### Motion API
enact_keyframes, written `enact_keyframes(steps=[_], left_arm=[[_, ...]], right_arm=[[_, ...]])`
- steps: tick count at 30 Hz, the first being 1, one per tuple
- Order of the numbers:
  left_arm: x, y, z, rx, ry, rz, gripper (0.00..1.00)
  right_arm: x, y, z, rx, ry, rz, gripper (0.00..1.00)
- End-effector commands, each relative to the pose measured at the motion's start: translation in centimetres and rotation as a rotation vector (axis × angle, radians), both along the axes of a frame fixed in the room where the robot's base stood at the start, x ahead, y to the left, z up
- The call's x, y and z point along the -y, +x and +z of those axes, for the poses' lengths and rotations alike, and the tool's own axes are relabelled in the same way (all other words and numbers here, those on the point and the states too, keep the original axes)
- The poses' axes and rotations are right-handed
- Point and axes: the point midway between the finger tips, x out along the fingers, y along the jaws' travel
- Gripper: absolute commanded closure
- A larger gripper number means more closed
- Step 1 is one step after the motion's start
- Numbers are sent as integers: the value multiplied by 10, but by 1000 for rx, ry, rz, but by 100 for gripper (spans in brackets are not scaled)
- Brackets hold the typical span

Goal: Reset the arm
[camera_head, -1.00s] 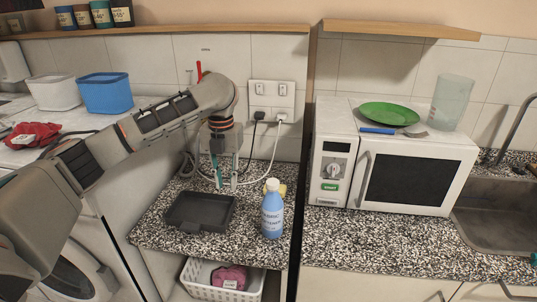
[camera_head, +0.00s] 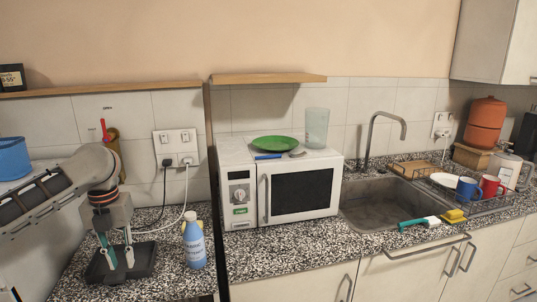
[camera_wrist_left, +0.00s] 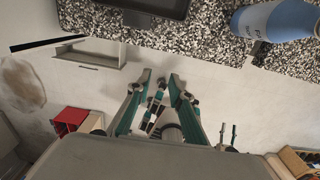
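My left gripper (camera_head: 121,258) is at the lower left of the head view, pointing down. Its fingers are apart with nothing between them. In that view it overlaps the black tray (camera_head: 147,264) on the speckled counter; contact is not clear. The wrist view shows the open fingers (camera_wrist_left: 159,78) over pale floor, with the tray (camera_wrist_left: 150,5) at the top edge. The blue bottle (camera_head: 194,245) stands upright right of the gripper, apart from it. My right gripper cannot be made out in the head view.
A microwave (camera_head: 300,192) carries a green plate (camera_head: 275,143) and a clear tumbler (camera_head: 316,127). Right of it are a sink (camera_head: 380,205), a brush (camera_head: 420,223) and a rack with mugs (camera_head: 467,190). Plugged cables (camera_head: 183,200) hang behind the gripper. Counter before the microwave is clear.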

Motion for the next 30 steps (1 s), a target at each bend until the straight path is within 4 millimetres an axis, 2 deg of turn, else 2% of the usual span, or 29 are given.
enact_keyframes(steps=[8,14,18,24,30], left_arm=[[54,-3,-72,19,-81,192,79],[108,-14,-138,36,-187,405,79],[154,-27,-188,44,-303,613,79],[207,-51,-246,42,-484,937,79],[238,-80,-288,27,-665,1278,79]], right_arm=[[-1,1,1,3,2,0,60],[-1,5,4,11,2,0,60],[-1,-1,0,0,2,0,60],[-1,-1,0,-2,2,-1,60],[0,-1,0,-1,1,0,60]])
